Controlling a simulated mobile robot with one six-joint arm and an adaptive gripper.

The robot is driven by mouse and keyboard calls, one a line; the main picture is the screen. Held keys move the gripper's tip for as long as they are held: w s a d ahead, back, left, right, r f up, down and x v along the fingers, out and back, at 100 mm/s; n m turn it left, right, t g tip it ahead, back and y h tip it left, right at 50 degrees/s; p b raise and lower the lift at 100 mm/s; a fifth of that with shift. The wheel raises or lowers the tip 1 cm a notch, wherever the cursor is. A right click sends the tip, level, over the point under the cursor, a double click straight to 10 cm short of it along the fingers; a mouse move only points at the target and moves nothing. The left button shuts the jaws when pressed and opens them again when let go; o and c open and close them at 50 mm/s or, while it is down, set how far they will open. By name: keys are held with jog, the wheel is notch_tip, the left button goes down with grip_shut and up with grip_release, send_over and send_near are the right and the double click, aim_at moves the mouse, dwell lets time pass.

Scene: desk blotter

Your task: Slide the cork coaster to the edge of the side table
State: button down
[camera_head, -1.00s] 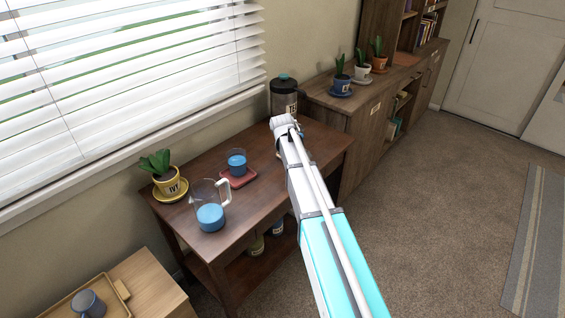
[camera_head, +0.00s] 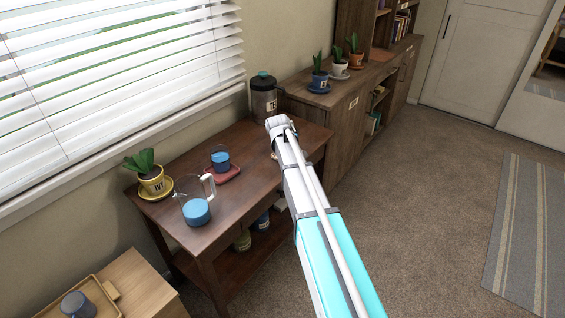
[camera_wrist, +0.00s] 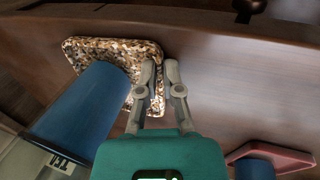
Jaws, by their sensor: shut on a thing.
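The speckled brown cork coaster (camera_wrist: 92,47) lies on the dark wooden side table (camera_head: 248,190). In the wrist view my gripper (camera_wrist: 160,70) is shut on the coaster's right edge, which sits between the narrow fingertips. A blue cylinder (camera_wrist: 90,105) covers part of the coaster in this view; I cannot tell whether it stands on it. In the head view my gripper (camera_head: 277,124) is at the right end of the table, near its back corner. There my arm hides the coaster and the fingers.
A red coaster (camera_head: 224,174) with a blue cup (camera_head: 220,159), a glass pitcher (camera_head: 196,208) and a potted plant (camera_head: 153,182) stand to the left. A wooden cabinet (camera_head: 322,112) adjoins the right end.

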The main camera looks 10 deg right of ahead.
jog(key=shift+a, duration=0.15)
jog(key=c, duration=0.7)
grip_release()
jog(key=shift+a, duration=0.1)
jog(key=s+a+r+m+p, duration=0.1)
jog(key=s+r+m+p, duration=0.1)
jog(key=s+r+p, duration=0.5)
jog(key=s+a+r+m+g+y+p, duration=0.1)
jog(key=s+a+r+m+p, duration=0.1)
jog(key=s+r+p, duration=0.5)
jog(key=s+a+r+m+g+y+p, duration=0.1)
jog(key=s+r+m+p, duration=0.3)
jog(key=s, duration=1)
jog(key=shift+s+a+r+p, duration=0.2)
jog(key=shift+a+r+p, duration=0.15)
jog(key=shift+r+p, duration=0.5)
jog(key=shift+s+a+r+p, duration=0.25)
jog(key=shift+r+p, duration=0.35)
jog(key=shift+p, duration=0.3)
